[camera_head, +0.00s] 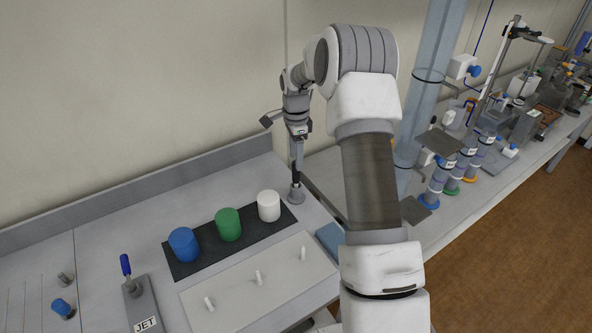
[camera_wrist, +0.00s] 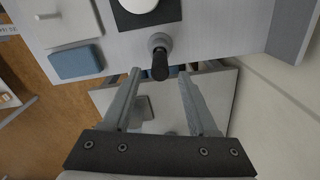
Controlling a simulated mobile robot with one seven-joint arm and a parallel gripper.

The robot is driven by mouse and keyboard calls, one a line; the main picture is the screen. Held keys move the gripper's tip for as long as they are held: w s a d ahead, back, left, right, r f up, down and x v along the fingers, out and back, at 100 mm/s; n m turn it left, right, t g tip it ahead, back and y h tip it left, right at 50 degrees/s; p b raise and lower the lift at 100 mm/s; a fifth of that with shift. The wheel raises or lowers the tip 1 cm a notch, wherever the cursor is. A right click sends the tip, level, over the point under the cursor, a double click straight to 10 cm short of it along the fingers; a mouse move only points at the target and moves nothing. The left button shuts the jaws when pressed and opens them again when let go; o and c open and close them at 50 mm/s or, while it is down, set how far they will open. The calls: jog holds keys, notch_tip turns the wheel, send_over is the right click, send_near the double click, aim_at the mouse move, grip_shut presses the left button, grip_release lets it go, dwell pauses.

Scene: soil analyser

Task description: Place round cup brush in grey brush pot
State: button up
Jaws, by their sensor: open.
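A small grey round pot (camera_head: 296,194) stands on the bench at the right end of the dark mat. A dark upright handle (camera_head: 297,172) rises from it, apparently the brush's; the brush head is not visible. The wrist view shows the black handle (camera_wrist: 160,68) and the grey round pot (camera_wrist: 159,41) around its base. My gripper (camera_wrist: 158,72) is open, with one finger on each side of the handle's end and a gap on both sides. In the head view my gripper (camera_head: 297,150) is just above the pot, its fingers hard to make out.
Blue (camera_head: 184,245), green (camera_head: 228,224) and white (camera_head: 269,206) cylinders stand on the dark mat (camera_head: 186,268). A pale board (camera_head: 235,290) with white pegs lies in front. A blue pad (camera_head: 331,240) lies at right. The wall is close behind.

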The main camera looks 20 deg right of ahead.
notch_tip(320, 180, up, 4)
jog(key=shift+r, duration=0.2)
jog(key=shift+s+a+r, duration=0.1)
jog(key=shift+r, duration=0.6)
jog(key=s+a+r+n+t, duration=0.1)
jog(key=s+a+r+n, duration=0.3)
jog(key=s+r, duration=0.35)
jog(key=s+a+r+n+t, duration=0.1)
jog(key=s+a+r+n, duration=0.2)
jog(key=s+r+n, duration=0.4)
jog(key=s+a+n+t, duration=0.1)
jog(key=s+n, duration=0.3)
jog(key=s, duration=0.5)
jog(key=s+a+r+n+t, duration=0.1)
jog(key=s+a+n+t, duration=0.1)
jog(key=s, duration=0.8)
jog(key=shift+s+a+r+n+t, duration=0.2)
jog(key=shift+a+r+n+t, duration=0.1)
jog(key=shift+a+n, duration=0.6)
jog(key=shift+c, duration=0.7)
